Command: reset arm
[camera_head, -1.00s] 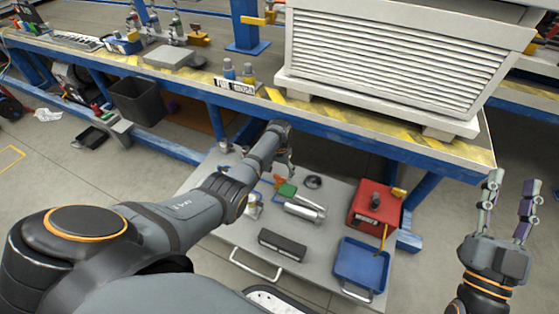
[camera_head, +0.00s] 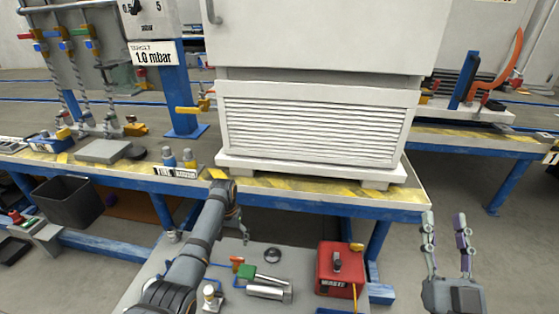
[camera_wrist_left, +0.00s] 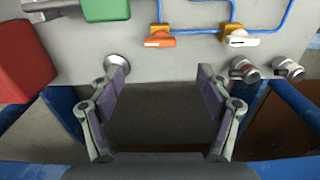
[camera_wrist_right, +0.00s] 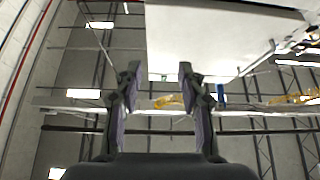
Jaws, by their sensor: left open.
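My left gripper (camera_head: 240,222) reaches forward from the bottom left in the head view, just in front of the table's front edge and above the grey cart. In the left wrist view its two fingers (camera_wrist_left: 160,105) stand apart with nothing between them, over the grey surface. My right gripper (camera_head: 447,245) stands upright at the right of the head view, fingers up and apart, clear of the table. In the right wrist view its fingers (camera_wrist_right: 158,95) are apart and empty, facing the ceiling and part of a white cabinet.
The blue-framed table (camera_head: 320,203) carries a large white louvred cabinet (camera_head: 310,125). A black bin (camera_head: 68,203) stands at left. Floor at right is clear.

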